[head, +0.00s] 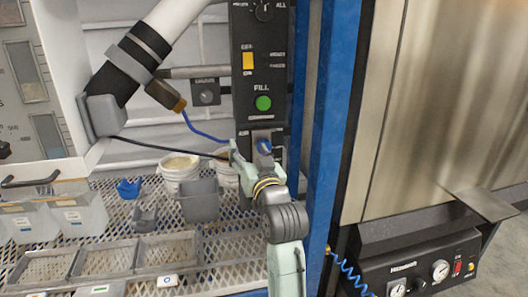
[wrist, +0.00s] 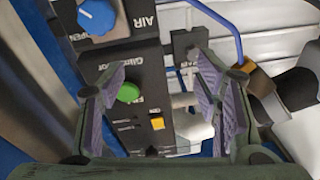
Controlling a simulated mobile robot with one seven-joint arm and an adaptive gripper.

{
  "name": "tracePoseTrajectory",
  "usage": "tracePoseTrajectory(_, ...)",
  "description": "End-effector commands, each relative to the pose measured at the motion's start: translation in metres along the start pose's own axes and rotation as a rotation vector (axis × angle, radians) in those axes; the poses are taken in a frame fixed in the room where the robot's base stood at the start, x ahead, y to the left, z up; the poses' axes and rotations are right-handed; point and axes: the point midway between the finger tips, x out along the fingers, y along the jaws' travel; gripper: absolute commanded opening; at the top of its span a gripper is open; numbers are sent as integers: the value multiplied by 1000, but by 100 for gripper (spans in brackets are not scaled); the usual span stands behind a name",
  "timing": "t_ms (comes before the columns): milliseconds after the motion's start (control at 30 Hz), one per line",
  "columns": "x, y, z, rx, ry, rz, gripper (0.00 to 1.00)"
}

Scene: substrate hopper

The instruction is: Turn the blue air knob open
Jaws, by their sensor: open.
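The blue air knob (head: 264,146) sits low on the black control panel, below the green FILL button, and part of it shows just past my gripper. In the wrist view the blue knob (wrist: 97,16), with a white pointer line, is at the top left beside the word AIR. My gripper (head: 250,160) is close in front of the lower panel. In the wrist view my gripper (wrist: 158,70) has its two purple-padded fingers wide apart with nothing between them. The knob lies outside the fingers, beyond the left fingertip; I see no grip on it.
The panel carries a green button (head: 263,103), a yellow switch (head: 248,61) and a black dial (head: 263,11). A blue upright post (head: 334,120) stands close on the right. A blue hose (head: 203,131) runs to the panel from the left. White tubs (head: 180,168) stand on the mesh shelf.

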Motion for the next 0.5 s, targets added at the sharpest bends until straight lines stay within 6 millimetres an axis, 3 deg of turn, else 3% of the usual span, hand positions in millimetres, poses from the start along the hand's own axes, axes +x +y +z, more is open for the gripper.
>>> tracePoseTrajectory(33, -5, 28, 12, 13, -36, 41, 58)
tracePoseTrajectory(167, -14, 63, 28, 36, -92, 92, 58)
tracePoseTrajectory(333, -3, 70, 31, 42, -106, 99, 58)
tracePoseTrajectory(500, 28, 72, 33, 41, -105, 98, 58)
